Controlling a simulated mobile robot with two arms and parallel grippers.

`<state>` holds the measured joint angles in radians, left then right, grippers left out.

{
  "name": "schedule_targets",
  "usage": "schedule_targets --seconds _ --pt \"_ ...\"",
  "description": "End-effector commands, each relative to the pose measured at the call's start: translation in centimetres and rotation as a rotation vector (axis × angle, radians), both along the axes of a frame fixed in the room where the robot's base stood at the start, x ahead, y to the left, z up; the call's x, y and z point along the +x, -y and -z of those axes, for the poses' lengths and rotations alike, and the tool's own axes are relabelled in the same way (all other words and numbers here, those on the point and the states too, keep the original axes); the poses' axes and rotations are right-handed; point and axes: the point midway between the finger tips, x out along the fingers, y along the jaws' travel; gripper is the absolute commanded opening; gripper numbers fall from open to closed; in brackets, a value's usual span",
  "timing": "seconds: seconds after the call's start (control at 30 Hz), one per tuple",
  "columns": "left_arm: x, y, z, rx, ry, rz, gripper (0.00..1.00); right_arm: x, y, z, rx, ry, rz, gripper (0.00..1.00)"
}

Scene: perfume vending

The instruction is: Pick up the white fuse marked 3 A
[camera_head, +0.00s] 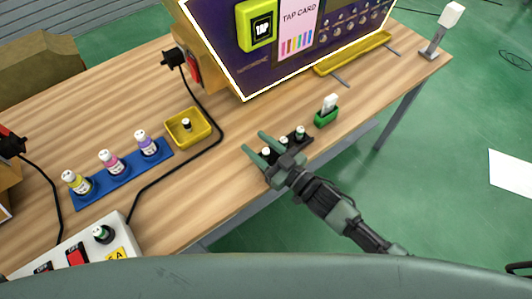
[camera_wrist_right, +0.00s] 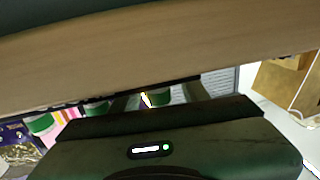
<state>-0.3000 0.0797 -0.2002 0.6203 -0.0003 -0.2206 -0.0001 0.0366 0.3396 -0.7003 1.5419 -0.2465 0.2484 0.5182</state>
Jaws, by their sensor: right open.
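A black rack (camera_head: 308,138) holds a short row of small white-topped fuses (camera_head: 265,152) near the table's front edge. Their markings are too small to read, so I cannot tell which is 3 A. My right gripper (camera_head: 254,141) is open and reaches over the rack, its fingers on either side of the fuse at the left end; I cannot tell if they touch it. My left gripper is not in view.
A yellow tray (camera_head: 204,130) holds a small dark piece with a pale top. A blue rack (camera_head: 128,178) of bottles, a grey switch box (camera_head: 120,233), a black cable and a green holder (camera_head: 326,118) share the table. The vending machine (camera_head: 232,75) stands behind.

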Motion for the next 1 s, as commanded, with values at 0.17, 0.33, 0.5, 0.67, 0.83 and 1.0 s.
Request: schedule_targets --seconds 0.17,0.33,0.5,0.67,0.83,1.0 --pt "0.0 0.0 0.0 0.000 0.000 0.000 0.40 0.0 0.0 0.0 0.000 0.000 0.000 0.06" --pt "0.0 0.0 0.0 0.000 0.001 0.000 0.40 0.0 0.0 0.0 0.001 -0.001 0.000 0.00" --pt "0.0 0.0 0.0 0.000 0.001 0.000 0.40 0.0 0.0 -0.1 0.001 0.001 0.000 0.00" --pt "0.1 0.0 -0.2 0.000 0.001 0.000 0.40 0.0 0.0 -1.0 0.002 0.002 -0.001 0.00" --pt "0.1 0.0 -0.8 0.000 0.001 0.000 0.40 -0.1 0.0 -3.6 0.001 0.004 -0.002 0.00" --pt "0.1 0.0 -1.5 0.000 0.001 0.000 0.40 0.0 0.0 -8.6 0.001 0.008 -0.003 0.00"
